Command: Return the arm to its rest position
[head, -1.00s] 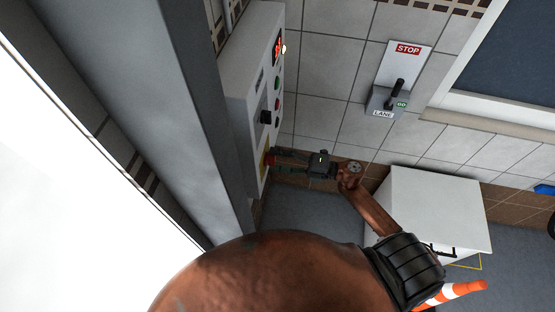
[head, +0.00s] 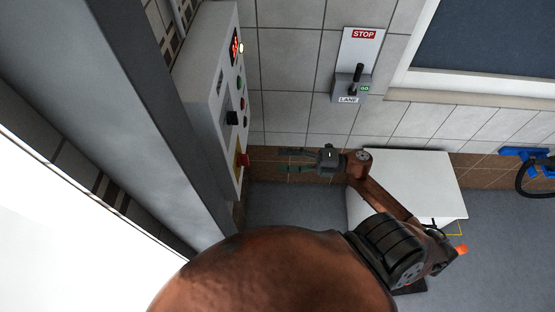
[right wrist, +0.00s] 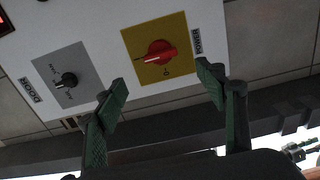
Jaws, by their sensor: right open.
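My right gripper (head: 288,160) is open and empty, a short gap to the right of the control box (head: 208,85) in the head view. In the right wrist view its two green fingers (right wrist: 165,88) stand apart below a red rotary knob (right wrist: 160,52) on a yellow plate labelled POWER. The knob also shows at the box's lower end in the head view (head: 243,160). Nothing is between the fingers. My right arm reaches in from the bottom of the head view. My left gripper is not in the head view.
A black DOOR knob (right wrist: 66,80) sits beside the power plate. A lane lever box (head: 350,85) with a STOP sign is on the tiled wall. A white cabinet (head: 410,180) stands behind my right arm. A grey beam (head: 130,90) runs along the left.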

